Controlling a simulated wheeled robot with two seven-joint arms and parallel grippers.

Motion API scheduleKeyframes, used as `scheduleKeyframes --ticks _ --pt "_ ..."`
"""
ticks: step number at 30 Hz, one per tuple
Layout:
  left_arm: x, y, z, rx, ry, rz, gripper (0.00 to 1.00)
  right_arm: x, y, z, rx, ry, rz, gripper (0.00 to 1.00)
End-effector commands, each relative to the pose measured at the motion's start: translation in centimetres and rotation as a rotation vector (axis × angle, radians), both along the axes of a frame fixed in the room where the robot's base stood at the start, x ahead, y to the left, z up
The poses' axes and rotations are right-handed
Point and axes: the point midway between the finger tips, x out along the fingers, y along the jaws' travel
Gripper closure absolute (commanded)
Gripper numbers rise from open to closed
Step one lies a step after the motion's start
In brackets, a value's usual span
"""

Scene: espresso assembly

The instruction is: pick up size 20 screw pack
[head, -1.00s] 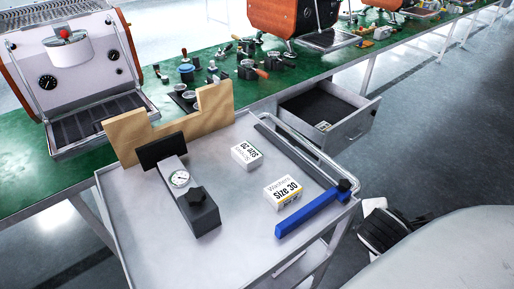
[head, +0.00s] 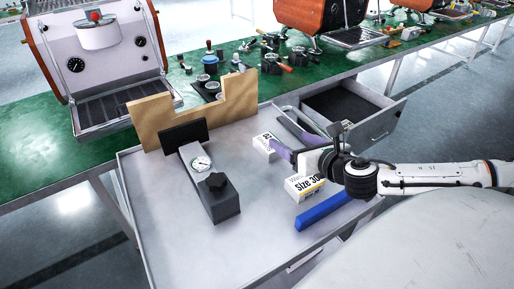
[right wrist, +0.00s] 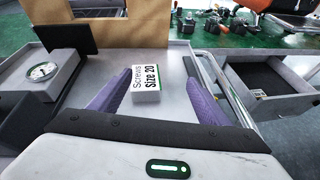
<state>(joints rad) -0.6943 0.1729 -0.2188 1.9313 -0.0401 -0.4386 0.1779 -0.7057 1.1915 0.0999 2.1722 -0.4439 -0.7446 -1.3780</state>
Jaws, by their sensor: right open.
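The size 20 screw pack (head: 264,146) is a small white box lying on the grey cart top, partly covered by my gripper in the head view. In the right wrist view the pack (right wrist: 147,83) reads "Screws Size 20" and lies between my two purple fingers, with gaps on both sides, the left gap smaller. My right gripper (head: 285,146) is open and empty, its fingers beside the pack; it also shows in the right wrist view (right wrist: 157,92). My left gripper is not in view.
A "Size 30" washers box (head: 304,187) and a blue bar (head: 323,210) lie near my right arm. A dial gauge device (head: 209,182) and a wooden notched board (head: 194,112) stand to the left. An open drawer (head: 372,121) is behind. The front-left cart top is clear.

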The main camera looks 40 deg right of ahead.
Motion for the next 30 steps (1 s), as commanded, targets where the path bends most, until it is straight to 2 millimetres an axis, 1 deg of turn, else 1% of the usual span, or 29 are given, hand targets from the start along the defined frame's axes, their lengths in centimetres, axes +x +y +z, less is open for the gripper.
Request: scheduleKeyframes --ticks 1,3,7,14,19,30 --pt "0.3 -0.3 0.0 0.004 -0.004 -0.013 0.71 0.1 0.5 -0.8 -0.034 0.021 0.051 0.30" --pt "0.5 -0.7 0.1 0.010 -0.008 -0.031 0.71 0.1 1.1 -1.4 -0.065 0.040 0.105 0.30" --pt "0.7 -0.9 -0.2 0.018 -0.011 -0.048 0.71 0.5 1.6 -2.1 -0.089 0.053 0.149 0.30" --pt "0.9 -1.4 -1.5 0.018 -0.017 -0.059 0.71 2.8 1.3 -3.1 -0.091 0.050 0.150 0.30" --pt "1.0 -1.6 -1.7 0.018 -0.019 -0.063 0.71 4.1 1.1 -3.5 -0.088 0.049 0.146 0.30" --pt "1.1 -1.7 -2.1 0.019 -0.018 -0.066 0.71 5.4 0.9 -3.9 -0.085 0.051 0.146 0.30"
